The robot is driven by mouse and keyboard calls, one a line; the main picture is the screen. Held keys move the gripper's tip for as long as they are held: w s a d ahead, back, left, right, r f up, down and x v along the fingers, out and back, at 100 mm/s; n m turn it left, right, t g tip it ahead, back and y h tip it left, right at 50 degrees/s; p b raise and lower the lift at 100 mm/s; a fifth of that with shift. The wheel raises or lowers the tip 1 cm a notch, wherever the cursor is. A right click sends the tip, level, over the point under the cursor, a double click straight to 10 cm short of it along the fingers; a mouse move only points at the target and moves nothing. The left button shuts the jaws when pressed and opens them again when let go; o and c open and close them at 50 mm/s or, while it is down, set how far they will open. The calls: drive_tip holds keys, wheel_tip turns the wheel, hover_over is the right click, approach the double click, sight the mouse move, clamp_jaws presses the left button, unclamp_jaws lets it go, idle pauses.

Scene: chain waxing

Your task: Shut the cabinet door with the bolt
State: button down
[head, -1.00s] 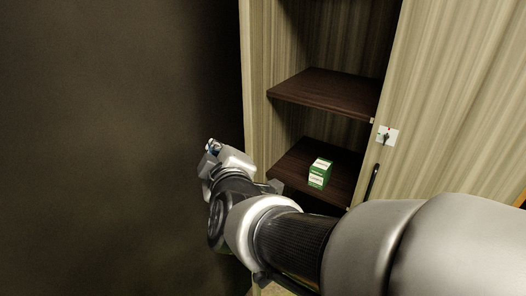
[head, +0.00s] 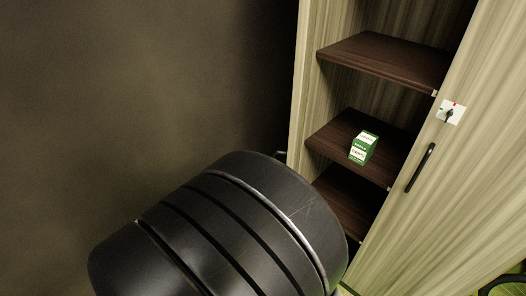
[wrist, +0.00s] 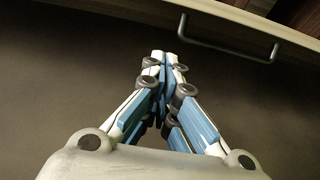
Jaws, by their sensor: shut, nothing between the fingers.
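The cabinet's left side is open in the head view, with its shelves exposed. The right door (head: 465,180) stands shut, with a black bar handle (head: 420,168) on its front. The bolt (head: 451,113) is a white plate with a dark knob and small red and green marks, near that door's left edge. My gripper (wrist: 165,58) is shut and empty in the wrist view; my arm hides it in the head view. A bar handle (wrist: 228,49) lies ahead and right of the fingertips, apart from them, beside a pale edge strip. How far the left door is open is unclear.
A green and white box (head: 363,148) stands on the middle dark shelf (head: 335,133); another shelf (head: 385,58) is above. A plain dark brown surface (head: 130,90) fills the left. My arm covers the lower middle of the head view.

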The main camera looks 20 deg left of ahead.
sight(290, 139)
drive_tip(key=w+d+b, duration=0.2)
drive_tip(key=w+d, duration=0.2)
drive_tip(key=w, duration=0.2)
drive_tip(key=shift+d, duration=0.2)
